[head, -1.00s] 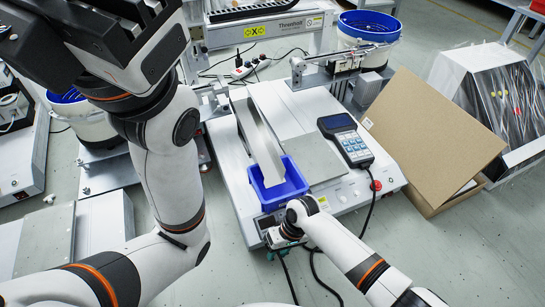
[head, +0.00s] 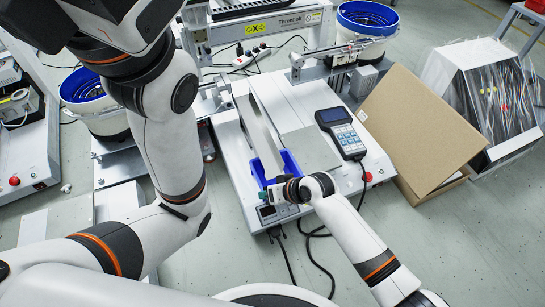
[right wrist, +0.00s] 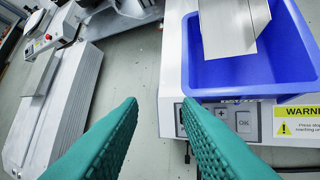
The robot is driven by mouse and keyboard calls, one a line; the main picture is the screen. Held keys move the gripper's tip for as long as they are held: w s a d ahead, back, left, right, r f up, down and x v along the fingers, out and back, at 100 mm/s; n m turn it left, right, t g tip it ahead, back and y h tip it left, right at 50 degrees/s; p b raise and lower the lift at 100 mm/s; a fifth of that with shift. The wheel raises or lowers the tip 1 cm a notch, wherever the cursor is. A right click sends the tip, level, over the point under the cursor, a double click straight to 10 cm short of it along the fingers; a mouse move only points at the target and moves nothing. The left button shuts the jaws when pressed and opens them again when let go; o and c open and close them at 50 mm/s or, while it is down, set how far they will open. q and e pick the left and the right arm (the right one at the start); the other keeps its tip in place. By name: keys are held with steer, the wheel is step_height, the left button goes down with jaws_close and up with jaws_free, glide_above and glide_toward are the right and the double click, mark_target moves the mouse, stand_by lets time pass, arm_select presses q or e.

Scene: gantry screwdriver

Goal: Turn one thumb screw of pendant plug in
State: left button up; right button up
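The pendant (head: 341,132), a grey handset with a dark screen and keypad, lies on the right of the white machine (head: 228,160). Its black cable (head: 362,180) runs off the machine's right side and passes behind my right arm. Black cables (head: 283,250) also hang at the machine's front. My right gripper (head: 264,196) is by the machine's front panel and blue bin. In the right wrist view its teal fingers (right wrist: 160,105) are apart and empty, before the panel buttons (right wrist: 221,119). My left gripper's fingers are out of view.
The blue bin (right wrist: 240,78) sits under a metal chute (head: 258,130) at the machine's front. A red knob (head: 369,177) is on its right front. A cardboard box (head: 420,125) stands at the right. Grey floor (head: 450,250) is free at lower right.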

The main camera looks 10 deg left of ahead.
step_height(320, 180, up, 11)
steer(key=w+m+t+y+p, duration=0.1)
steer(key=w+t+y, duration=0.1)
steer(key=t, duration=0.3)
steer(key=shift+w+t+y+p, duration=0.3)
steer(key=shift+w+y+p, duration=0.05)
steer(key=shift+y, duration=0.15)
steer(key=shift+r, duration=0.1)
